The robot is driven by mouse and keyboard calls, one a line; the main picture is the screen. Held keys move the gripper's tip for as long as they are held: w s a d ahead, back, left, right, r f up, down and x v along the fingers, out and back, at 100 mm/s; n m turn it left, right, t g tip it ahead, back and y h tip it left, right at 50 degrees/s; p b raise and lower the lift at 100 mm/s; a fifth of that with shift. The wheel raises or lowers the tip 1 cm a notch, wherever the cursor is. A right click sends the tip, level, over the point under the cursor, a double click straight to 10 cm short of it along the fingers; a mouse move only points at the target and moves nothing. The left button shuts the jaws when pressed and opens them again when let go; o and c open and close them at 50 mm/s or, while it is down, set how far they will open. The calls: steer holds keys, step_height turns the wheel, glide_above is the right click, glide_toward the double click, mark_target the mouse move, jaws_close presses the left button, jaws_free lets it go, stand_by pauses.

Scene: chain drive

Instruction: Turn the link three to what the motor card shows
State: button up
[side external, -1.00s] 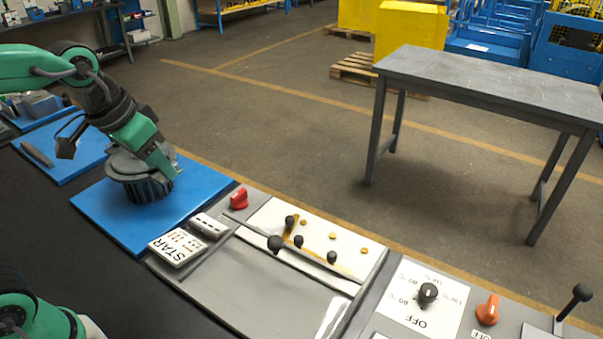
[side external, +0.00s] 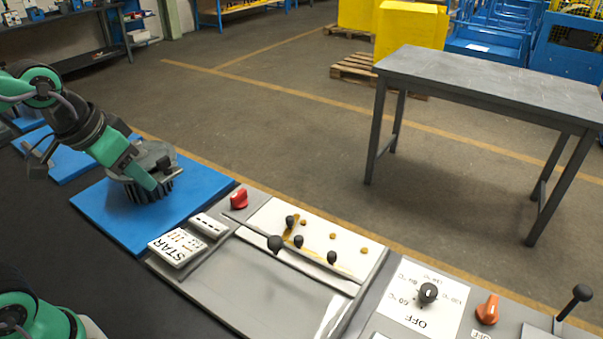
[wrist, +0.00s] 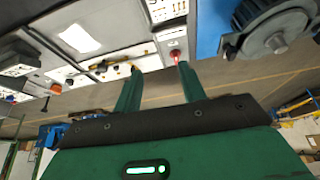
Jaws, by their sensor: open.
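The motor card (side external: 176,247) is a white tile reading STAR with small bar marks, lying left of the link panel. The white link panel (side external: 318,226) carries black knobs, among them an upper left one (side external: 290,221), a lower left one (side external: 298,241) and a right one (side external: 331,257), plus brass studs (side external: 332,236). A brass strip runs by the two left knobs; another shows partly near the right knob. I cannot tell which is link three. My gripper (side external: 160,183) is open and empty, in front of the dark ribbed motor (side external: 142,191), apart from the panel. Its fingers (wrist: 160,74) show in the wrist view.
The motor stands on a blue mat (side external: 108,222). A red knob (side external: 239,199), a black ball lever (side external: 274,242) and a small white block (side external: 208,225) surround the panel's left end. A black dial (side external: 428,293) and orange knob (side external: 488,310) lie to the right.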

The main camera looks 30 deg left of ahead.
steer(key=g, duration=0.5)
glide_above(290, 218)
steer(key=shift+m, duration=0.3)
steer(key=f, duration=1.2)
steer(key=shift+s+a, duration=0.1)
steer(key=shift+a, duration=0.15)
steer(key=shift+d+f, duration=0.25)
steer(key=shift+f, duration=3.95)
